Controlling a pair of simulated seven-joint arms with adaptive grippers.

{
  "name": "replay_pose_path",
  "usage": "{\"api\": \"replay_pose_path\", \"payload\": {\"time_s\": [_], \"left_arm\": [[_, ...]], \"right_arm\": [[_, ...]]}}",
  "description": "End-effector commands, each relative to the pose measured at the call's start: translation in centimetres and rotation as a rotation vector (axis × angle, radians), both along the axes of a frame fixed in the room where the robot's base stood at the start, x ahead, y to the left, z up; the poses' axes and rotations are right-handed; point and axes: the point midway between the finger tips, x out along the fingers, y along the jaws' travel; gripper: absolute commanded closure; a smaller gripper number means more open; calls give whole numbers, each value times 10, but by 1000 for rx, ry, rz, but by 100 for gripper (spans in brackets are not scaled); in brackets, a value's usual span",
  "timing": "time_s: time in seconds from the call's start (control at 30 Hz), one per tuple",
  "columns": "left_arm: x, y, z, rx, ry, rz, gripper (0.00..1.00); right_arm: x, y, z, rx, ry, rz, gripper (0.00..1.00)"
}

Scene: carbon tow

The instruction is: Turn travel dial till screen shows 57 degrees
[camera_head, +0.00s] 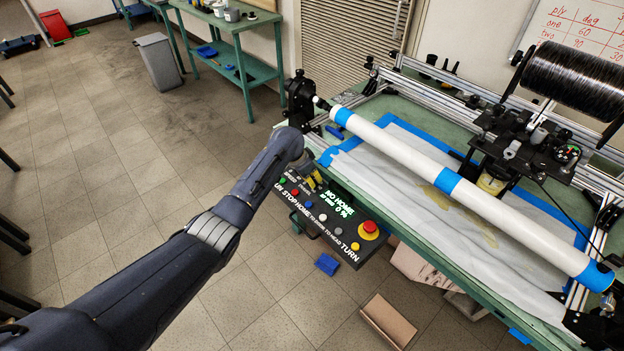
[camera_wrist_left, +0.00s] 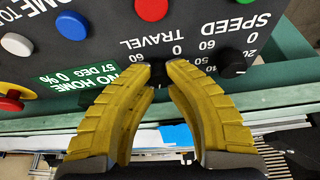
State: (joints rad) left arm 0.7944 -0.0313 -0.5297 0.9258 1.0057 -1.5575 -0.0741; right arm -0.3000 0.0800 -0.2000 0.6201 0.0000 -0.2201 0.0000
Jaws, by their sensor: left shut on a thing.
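The control panel (camera_head: 322,235) hangs at the near left edge of the green bench. Its screen (camera_head: 341,203) also shows upside down in the left wrist view (camera_wrist_left: 95,80), reading "NO HOME", "57 DEG" and "0 %". My left gripper (camera_head: 315,183) reaches the panel's upper part. In the left wrist view its yellow fingers (camera_wrist_left: 158,68) close around the travel dial, below the word TRAVEL as pictured. The fingertips hide most of the dial, so its pointer cannot be read. The speed dial (camera_wrist_left: 232,70) stands free beside the fingers. My right gripper is not in view.
Several coloured buttons and a red emergency stop (camera_head: 370,227) on yellow sit on the panel near my fingers. A white tube (camera_head: 400,155) with blue tape spans the bench. A black tow spool (camera_head: 572,80) is at the back right. Open floor lies left.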

Motion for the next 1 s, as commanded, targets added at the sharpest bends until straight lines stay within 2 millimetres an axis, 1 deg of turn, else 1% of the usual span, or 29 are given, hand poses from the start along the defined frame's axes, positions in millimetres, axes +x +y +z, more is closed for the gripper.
{"api": "replay_pose_path", "payload": {"time_s": [0.03,0.33,0.87,0.9,1.0], "left_arm": [[-2,2,-4,5,7,-23,100],[-2,2,-4,6,7,-127,100],[-2,3,-5,8,8,-148,100],[-2,3,-5,8,8,-148,83],[-2,3,-4,7,7,-147,71]], "right_arm": [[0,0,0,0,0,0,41],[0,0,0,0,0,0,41],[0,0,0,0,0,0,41],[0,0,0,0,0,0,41],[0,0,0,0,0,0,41]]}}
